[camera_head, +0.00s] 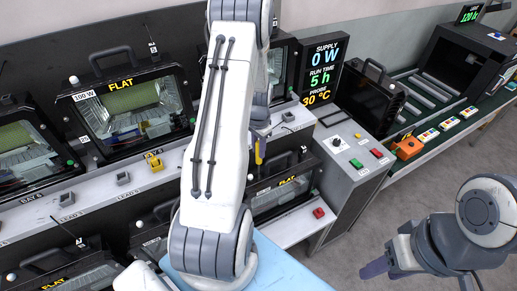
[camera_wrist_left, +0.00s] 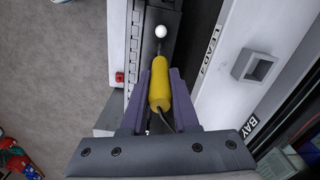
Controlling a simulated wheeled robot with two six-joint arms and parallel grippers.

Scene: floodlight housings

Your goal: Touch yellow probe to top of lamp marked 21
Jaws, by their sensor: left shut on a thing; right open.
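The yellow probe (camera_wrist_left: 160,85) is held between the purple fingers of my left gripper (camera_wrist_left: 160,78). Its thin metal tip points up the left wrist view towards a white ball (camera_wrist_left: 160,31) on a dark housing; I cannot tell whether they touch. In the head view the probe (camera_head: 258,152) hangs below my left gripper (camera_head: 259,132), in front of the lamp bench, partly behind my arm. Several black floodlights stand in the rack, one being the lamp marked FLAT (camera_head: 128,100). I cannot read 21 on any tag. My right gripper (camera_head: 376,268) is open and empty at the lower right.
The grey shelf (camera_head: 100,196) carries bay and lead labels and small sockets. A control box (camera_head: 350,160) with green and red buttons stands right of the rack. A display (camera_head: 323,68) reads 0 W, 5 h, 30 °C.

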